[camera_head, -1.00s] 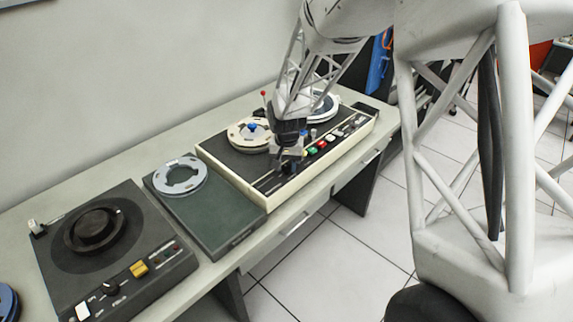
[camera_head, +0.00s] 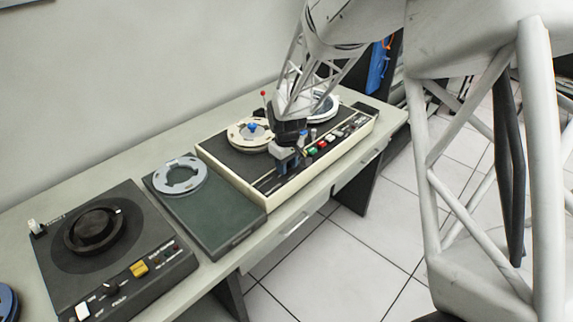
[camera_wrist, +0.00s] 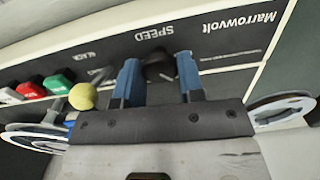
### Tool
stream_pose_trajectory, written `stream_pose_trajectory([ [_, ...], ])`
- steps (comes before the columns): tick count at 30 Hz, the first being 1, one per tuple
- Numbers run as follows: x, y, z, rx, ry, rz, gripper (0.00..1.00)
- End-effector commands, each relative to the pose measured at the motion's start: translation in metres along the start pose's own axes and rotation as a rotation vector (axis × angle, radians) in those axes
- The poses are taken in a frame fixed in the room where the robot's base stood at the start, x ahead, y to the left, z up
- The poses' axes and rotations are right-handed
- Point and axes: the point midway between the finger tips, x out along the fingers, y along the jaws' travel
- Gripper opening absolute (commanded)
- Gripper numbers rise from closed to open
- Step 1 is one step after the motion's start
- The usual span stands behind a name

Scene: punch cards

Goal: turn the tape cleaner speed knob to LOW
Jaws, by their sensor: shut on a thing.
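The cream-sided tape machine (camera_head: 262,203) has reels on top and a row of coloured buttons at its front. In the wrist view its panel (camera_wrist: 225,40) reads SPEED and Marrowvolt, upside down. The black speed knob (camera_wrist: 158,70) sits under the SPEED label, between the blue fingers of my gripper (camera_wrist: 159,78). My gripper is shut on this knob. In the head view my gripper (camera_head: 288,160) is low over the machine's front left panel and hides the knob. I cannot read LOW or tell the knob's setting.
Red and green buttons (camera_wrist: 58,84) and a yellow ball-topped lever (camera_wrist: 83,96) are close beside the fingers. A green box with a grey reel (camera_head: 180,176) stands left of the machine. Further left is a dark unit (camera_head: 120,250) with its own knob (camera_head: 110,288).

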Motion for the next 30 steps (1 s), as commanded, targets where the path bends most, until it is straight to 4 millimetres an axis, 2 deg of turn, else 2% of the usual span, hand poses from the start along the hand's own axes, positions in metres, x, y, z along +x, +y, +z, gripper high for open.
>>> stream_pose_trajectory([
  [6,-0.0018,0.0005,-0.001,-0.061,0.003,0.002,0.12],
  [19,-0.0019,0.0005,-0.0011,-0.071,0.003,0.002,0.12],
  [20,-0.0019,0.0005,-0.0011,-0.071,0.003,0.002,0.39],
  [24,-0.0013,0.0003,-0.0007,-0.071,0.002,0.001,0.6],
  [30,-0.0008,0.0002,-0.0005,-0.071,0.001,0.001,0.61],
])
